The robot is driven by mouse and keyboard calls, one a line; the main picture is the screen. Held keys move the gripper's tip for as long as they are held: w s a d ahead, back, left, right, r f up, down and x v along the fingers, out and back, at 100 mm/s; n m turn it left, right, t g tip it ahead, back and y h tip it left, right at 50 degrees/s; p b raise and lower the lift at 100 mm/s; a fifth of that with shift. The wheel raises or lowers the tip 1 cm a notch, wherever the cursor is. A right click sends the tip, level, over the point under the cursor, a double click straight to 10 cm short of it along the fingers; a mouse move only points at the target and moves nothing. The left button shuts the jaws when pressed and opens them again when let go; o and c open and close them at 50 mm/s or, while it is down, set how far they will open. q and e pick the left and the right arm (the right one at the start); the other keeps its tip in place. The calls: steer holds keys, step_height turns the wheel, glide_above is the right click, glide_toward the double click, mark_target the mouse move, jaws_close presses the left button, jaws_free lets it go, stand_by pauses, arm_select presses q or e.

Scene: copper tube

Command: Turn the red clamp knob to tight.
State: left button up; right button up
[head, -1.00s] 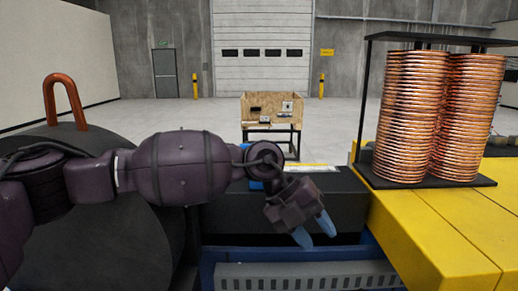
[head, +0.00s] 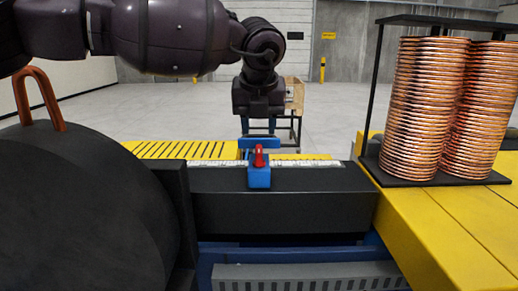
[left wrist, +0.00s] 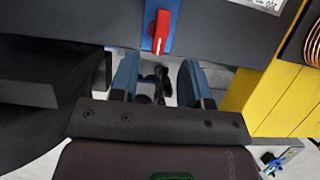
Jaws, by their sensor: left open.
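The red clamp knob (head: 259,157) stands up on a blue clamp block (head: 259,179), which sits on a dark bar beside a white scale strip. My left gripper (head: 259,125) hangs fingers down above and behind the knob in the head view, apart from it. In the left wrist view the red knob (left wrist: 161,32) shows as a narrow handle on the blue block (left wrist: 150,12), just beyond the fingertips. The left gripper's blue fingers (left wrist: 160,78) are spread with nothing held between them. My right gripper is in neither view.
A large dark drum (head: 75,200) with a copper loop (head: 48,102) stands at the left. Copper coils (head: 425,110) stand on a black rack at the right, on a yellow table (head: 440,225). The dark bar (head: 290,212) is clear around the clamp.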

mark_target(259, 149)
arm_select(q)
steer(key=x, duration=0.6)
steer(key=shift+w+f+p, duration=0.1)
steer(key=shift+f+p, duration=0.2)
steer(key=shift+p, duration=0.05)
steer(key=shift+w+f, duration=0.25)
steer(key=shift+f, duration=0.35)
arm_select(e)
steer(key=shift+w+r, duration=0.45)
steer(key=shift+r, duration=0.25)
arm_select(q)
steer(key=c, duration=0.7)
jaws_close()
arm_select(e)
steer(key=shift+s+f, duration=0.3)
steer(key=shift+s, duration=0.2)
